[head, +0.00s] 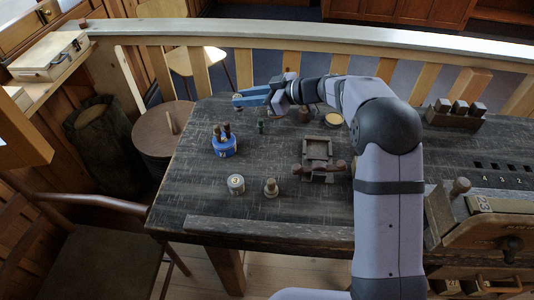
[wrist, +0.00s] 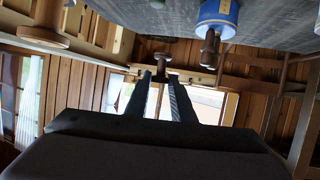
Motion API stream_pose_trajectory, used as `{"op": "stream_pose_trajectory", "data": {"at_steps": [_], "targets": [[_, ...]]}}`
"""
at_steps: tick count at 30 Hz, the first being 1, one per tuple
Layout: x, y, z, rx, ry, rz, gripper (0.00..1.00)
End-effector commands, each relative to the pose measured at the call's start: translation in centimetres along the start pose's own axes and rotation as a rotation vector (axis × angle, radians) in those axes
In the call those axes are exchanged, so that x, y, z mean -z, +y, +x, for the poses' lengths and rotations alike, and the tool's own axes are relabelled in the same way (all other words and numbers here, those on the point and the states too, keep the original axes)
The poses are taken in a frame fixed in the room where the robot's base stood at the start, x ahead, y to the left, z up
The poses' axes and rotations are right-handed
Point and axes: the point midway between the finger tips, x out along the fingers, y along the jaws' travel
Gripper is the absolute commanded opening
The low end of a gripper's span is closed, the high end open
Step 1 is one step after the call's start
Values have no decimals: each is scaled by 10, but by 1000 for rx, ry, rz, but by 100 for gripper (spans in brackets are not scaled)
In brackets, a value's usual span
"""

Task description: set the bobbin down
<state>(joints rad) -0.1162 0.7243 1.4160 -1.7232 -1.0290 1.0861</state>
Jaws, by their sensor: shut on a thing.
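In the wrist view the gripper (wrist: 165,88) is shut on a small dark bobbin (wrist: 163,58), held at the fingertips. The bobbin is clear of the table top there. In the head view it is too small to make out at the tips.
A blue tub (head: 223,147) with dark pegs stands on the left of the table. A numbered tin (head: 236,183) and a small turned piece (head: 271,188) stand in front. A wooden tray (head: 318,150) is mid-table. A round stool (head: 160,130) stands beside the table.

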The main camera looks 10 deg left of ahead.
Motion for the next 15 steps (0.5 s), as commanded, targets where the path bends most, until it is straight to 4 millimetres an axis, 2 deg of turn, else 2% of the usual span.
{"op": "stream_pose_trajectory", "data": {"at_steps": [1,6,10,15], "targets": [[-9,-3,-18,29,0,-12,1],[-29,-27,-69,149,1,-53,1],[-39,-43,-96,215,5,-65,1],[-44,-54,-114,259,10,-70,1]]}}
